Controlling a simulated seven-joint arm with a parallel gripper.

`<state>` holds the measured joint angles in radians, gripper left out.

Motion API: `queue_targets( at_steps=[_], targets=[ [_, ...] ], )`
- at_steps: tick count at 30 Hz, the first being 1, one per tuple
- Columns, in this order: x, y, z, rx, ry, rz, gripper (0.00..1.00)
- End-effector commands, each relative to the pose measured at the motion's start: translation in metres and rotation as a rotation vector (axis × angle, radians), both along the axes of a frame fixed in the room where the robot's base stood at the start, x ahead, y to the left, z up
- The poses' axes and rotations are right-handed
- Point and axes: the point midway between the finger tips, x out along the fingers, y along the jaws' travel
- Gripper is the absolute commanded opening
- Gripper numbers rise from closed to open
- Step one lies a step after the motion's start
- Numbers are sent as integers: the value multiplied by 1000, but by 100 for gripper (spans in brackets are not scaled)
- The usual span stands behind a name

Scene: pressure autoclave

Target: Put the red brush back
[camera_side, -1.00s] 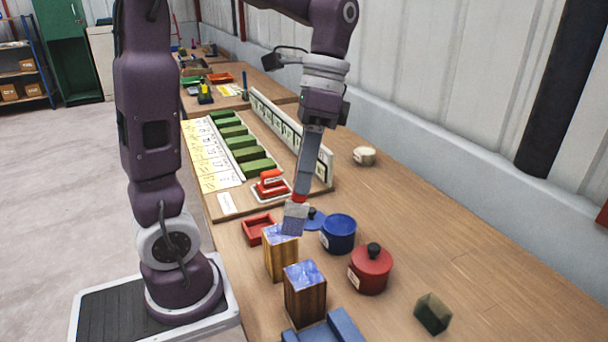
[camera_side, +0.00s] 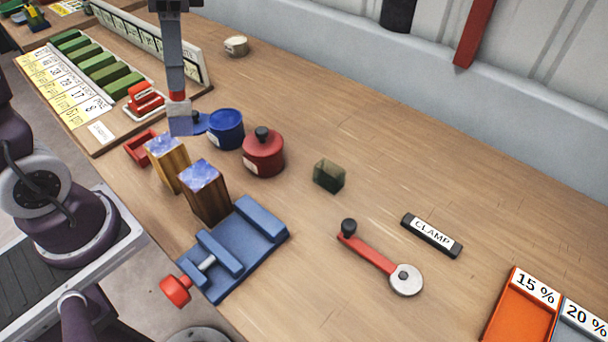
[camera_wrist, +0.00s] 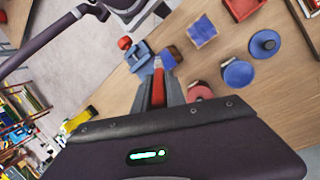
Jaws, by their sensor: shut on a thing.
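My gripper (camera_side: 176,88) points down and is shut on the red brush (camera_side: 179,97). Only a red band of the brush and a pale grey block-like end below it show. The brush is in the air by the two wooden blocks with blue tops, the nearer one (camera_side: 206,192) and the farther one (camera_side: 167,160). In the wrist view the red part of the brush (camera_wrist: 158,64) shows between the finger tips. A blue pot (camera_side: 226,130) stands to the right, its blue lid (camera_side: 200,122) partly hidden behind the brush. A red pot (camera_side: 263,155) has its lid on.
A small red tray (camera_side: 134,148) lies left of the blocks. A blue vise (camera_side: 235,250), a dark translucent block (camera_side: 329,176), a red-handled crank (camera_side: 372,256), a CLAMP label (camera_side: 431,236) and an orange bin (camera_side: 520,310) lie nearer.

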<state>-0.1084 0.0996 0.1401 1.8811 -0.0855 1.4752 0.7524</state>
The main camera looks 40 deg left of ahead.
Motion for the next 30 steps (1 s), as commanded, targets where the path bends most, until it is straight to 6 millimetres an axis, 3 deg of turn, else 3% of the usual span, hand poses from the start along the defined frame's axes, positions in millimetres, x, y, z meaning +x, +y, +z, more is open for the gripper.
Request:
queue_targets(
  at_steps=[5,10,15,20,24,30],
  targets=[
    [60,-26,-20,3,-95,-303,0],
    [124,-79,-49,-6,-210,-671,0],
    [165,-135,-74,-20,-301,-965,0],
    [177,-159,-89,-27,-334,-1075,0],
    [177,-161,-124,-29,-335,-1085,0],
    [177,-160,-160,-28,-335,-1082,0]
  ],
)
